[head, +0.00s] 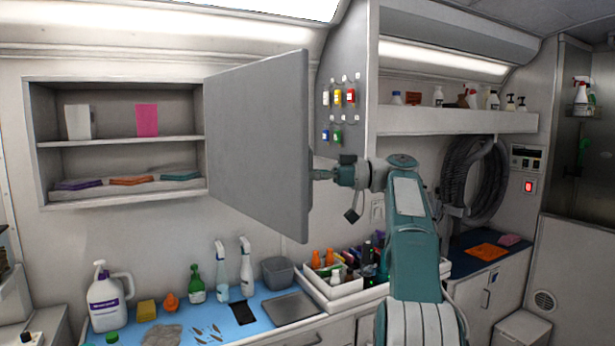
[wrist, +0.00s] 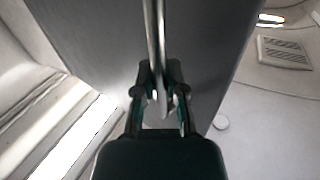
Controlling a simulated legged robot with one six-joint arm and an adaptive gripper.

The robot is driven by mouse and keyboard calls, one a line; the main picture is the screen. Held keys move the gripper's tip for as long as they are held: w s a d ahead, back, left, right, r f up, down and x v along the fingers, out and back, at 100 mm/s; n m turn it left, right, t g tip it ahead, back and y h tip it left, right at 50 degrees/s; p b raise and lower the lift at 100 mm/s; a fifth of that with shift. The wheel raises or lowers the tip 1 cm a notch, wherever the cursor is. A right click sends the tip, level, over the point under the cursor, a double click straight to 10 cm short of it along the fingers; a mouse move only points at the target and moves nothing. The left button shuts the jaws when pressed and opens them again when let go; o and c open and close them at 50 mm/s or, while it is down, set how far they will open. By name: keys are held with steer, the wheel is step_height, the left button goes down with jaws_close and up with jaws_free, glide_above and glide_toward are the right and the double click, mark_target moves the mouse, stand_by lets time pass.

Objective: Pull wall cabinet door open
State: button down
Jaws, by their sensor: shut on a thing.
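The wall cabinet (head: 122,142) hangs at the upper left in the head view. Its grey door (head: 258,140) stands swung well open, hinged on the cabinet's right side. The shelves inside are in plain sight. My gripper (head: 318,174) is at the far face of the door near its free edge, and its fingertips are partly hidden by the door. In the wrist view, my gripper (wrist: 160,100) is shut on a thin metal handle (wrist: 156,40). The door's grey face (wrist: 205,60) fills the middle of that view behind the handle.
Below the door is a blue-topped counter (head: 268,300) with a white jug (head: 108,300), spray bottles (head: 233,270) and a white bin of bottles (head: 340,285). A panel with small coloured items (head: 338,97) and a bottle shelf (head: 455,118) are to the right.

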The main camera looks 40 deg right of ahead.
steer(key=c, duration=0.7)
jaws_free()
steer(key=shift+s, duration=0.1)
steer(key=shift+d, duration=0.1)
steer(key=shift+v, duration=3.65)
steer(key=shift+f, duration=0.1)
